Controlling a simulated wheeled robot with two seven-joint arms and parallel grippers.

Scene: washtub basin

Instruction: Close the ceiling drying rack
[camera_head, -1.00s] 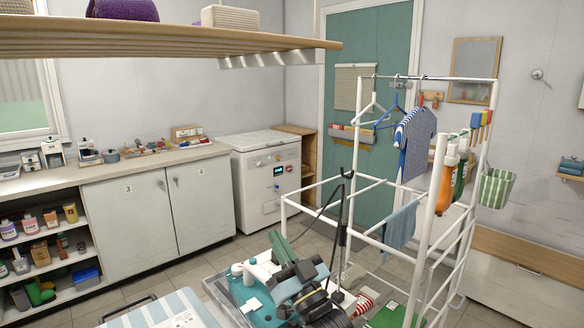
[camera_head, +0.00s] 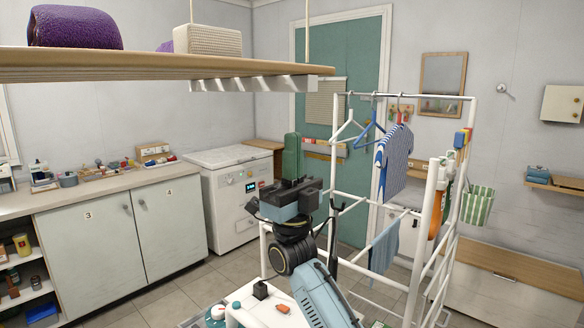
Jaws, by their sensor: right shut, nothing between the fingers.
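The ceiling rack is seen as a wooden board (camera_head: 150,66) hanging on cords across the upper left, with a white slatted part (camera_head: 255,83) sticking out below its right end. Its left end is cut off by the picture edge. My right gripper (camera_head: 292,140) has green fingers that point up, shut with nothing between them. It is below and slightly right of the slatted part, apart from it in the picture. My left gripper is not in view.
A white clothes stand (camera_head: 338,140) with a striped shirt (camera_head: 394,160) stands right of my right arm. A white washing machine (camera_head: 238,190) is behind the arm. A purple item (camera_head: 75,27) and a cream box (camera_head: 208,40) sit on the board.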

